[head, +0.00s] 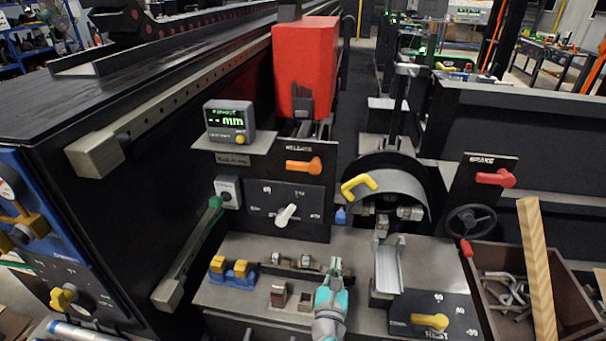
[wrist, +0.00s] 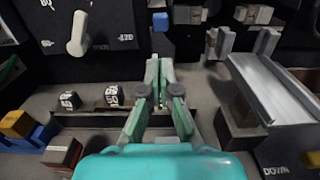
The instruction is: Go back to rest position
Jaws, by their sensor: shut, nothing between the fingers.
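My gripper (head: 336,266) is in the lower middle of the head view, above the grey bench top. It is teal with green fingers. In the wrist view the fingers of my gripper (wrist: 159,68) meet at their tips, shut with nothing between them. A metal channel (head: 388,268) stands to the right of the gripper, apart from it. The small marked blocks on a rail lie to its left; one block (wrist: 114,95) shows in the wrist view. The surface right under the fingers is hidden.
A dial panel with a white lever (head: 285,215) and an orange handle (head: 304,166) stands behind the gripper. A round guard with a yellow handle (head: 358,186) is behind right. A yellow knob (head: 429,321) is at front right. A wooden plank (head: 537,270) leans in a bin.

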